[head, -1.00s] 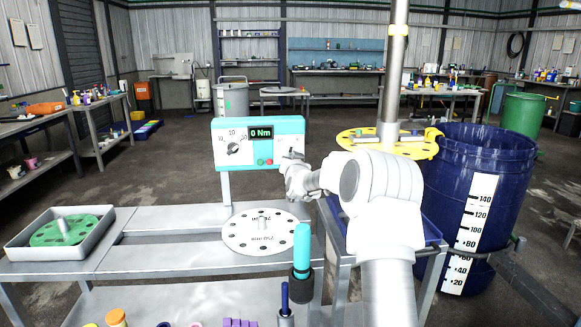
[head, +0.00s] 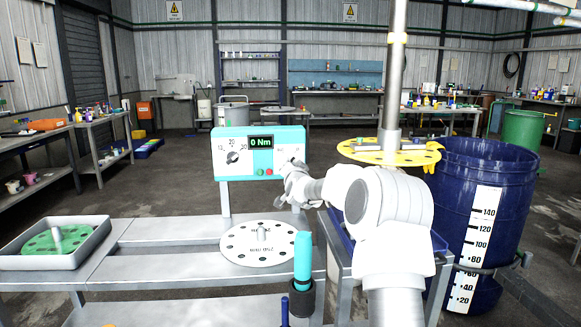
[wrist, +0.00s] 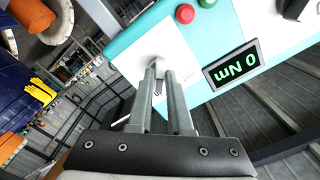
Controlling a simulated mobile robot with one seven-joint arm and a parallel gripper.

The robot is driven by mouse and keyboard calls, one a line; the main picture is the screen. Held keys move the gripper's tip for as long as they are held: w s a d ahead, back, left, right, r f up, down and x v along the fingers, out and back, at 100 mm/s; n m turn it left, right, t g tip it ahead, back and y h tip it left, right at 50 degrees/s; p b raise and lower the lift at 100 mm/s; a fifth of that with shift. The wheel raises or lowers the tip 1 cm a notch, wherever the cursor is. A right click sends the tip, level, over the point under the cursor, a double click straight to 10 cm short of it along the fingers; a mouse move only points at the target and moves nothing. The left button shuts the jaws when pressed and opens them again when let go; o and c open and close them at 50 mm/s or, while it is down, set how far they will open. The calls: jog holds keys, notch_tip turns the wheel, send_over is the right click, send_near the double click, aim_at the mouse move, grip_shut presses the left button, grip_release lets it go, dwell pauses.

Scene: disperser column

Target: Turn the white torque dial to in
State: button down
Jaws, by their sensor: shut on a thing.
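A teal control box (head: 217,165) stands on a post in the head view. Its display (head: 261,142) reads "0 Nm", and it also shows upside down in the wrist view (wrist: 234,66). The white torque dial (wrist: 154,61) sits on a white panel at the box's right end; my arm mostly hides it in the head view. My gripper (wrist: 160,74) is shut on this dial, its two fingers close together around it. In the head view my gripper (head: 289,170) is at the box's right end. The dial's marks and setting cannot be read.
A black dial (head: 233,157) with numbers is on the box's left part. Red (wrist: 185,14) and green buttons are beside the display. A perforated white disc (head: 240,252) lies on the bench below. A blue barrel (head: 455,185) and yellow disc (head: 365,153) stand right.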

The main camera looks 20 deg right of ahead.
jog(key=c, duration=0.8)
grip_release()
jog(key=shift+c, duration=0.2)
jog(key=shift+s, duration=0.1)
jog(key=p+v, duration=0.1)
jog(key=v, duration=1.6)
jog(key=shift+s+r, duration=0.1)
jog(key=shift+s, duration=0.05)
